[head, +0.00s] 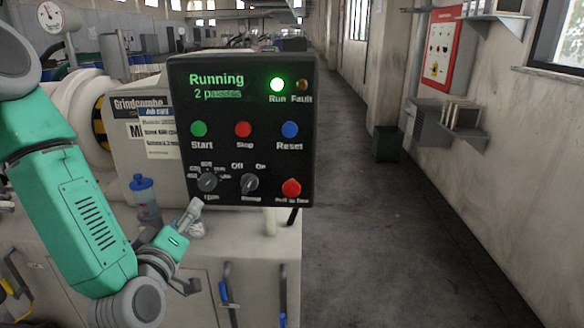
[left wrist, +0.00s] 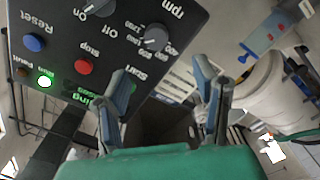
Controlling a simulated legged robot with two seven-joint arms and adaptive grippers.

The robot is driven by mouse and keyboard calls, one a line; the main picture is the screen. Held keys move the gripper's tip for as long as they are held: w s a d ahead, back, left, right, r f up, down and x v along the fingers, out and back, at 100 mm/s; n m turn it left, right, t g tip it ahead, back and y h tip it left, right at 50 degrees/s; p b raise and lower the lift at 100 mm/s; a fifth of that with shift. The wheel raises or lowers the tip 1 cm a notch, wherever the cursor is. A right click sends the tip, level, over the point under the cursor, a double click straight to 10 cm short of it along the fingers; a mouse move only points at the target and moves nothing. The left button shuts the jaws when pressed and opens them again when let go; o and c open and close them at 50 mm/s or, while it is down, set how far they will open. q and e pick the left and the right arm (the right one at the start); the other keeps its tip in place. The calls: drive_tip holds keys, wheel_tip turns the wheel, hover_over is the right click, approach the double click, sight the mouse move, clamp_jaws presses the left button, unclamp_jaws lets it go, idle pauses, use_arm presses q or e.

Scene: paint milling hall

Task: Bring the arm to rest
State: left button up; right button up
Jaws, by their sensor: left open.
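My left arm comes in from the left, bends at the lower left and reaches up to my left gripper (head: 188,214). The gripper is just under the lower left of the black control panel (head: 222,108) in the head view, and nothing shows held. In the left wrist view the gripper (left wrist: 162,78) has its two fingers apart and empty, with the panel (left wrist: 62,52) upside down beyond. The panel reads "Running, 2 passes". The green Run lamp (head: 277,85) is lit and the Fault lamp (head: 302,85) looks unlit. My right gripper is in neither view.
The panel stands above a pale cabinet (head: 255,238) with blue handles. A blue-capped bottle (head: 146,200) stands left of the gripper, near the machine with a job card (head: 160,138). The floor aisle (head: 390,250) at right is clear.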

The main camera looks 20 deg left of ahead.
use_arm(q)
drive_tip(key=s+d+f+m+g+h+b, duration=0.1)
drive_tip(key=s+d+f+m+g+h, duration=0.25)
drive_tip(key=f, duration=0.85)
drive_tip(key=s+d+f+m+g+h+b, duration=0.1)
drive_tip(key=s+d+f+m+g, duration=0.35)
drive_tip(key=f, duration=0.75)
drive_tip(key=s+f+m+g, duration=0.1)
drive_tip(key=s+f+g, duration=0.2)
drive_tip(key=s, duration=0.3)
drive_tip(key=s+a+f+m+g+b, duration=0.1)
drive_tip(key=s+f+m+g, duration=0.1)
drive_tip(key=s, duration=0.5)
drive_tip(key=s+f+m+g, duration=0.1)
drive_tip(key=s+f+g, duration=0.2)
drive_tip(key=s+f, duration=0.2)
drive_tip(key=shift+s+a+f+g+b, duration=0.15)
drive_tip(key=shift+s+f+g+b, duration=0.2)
drive_tip(key=shift+s, duration=0.45)
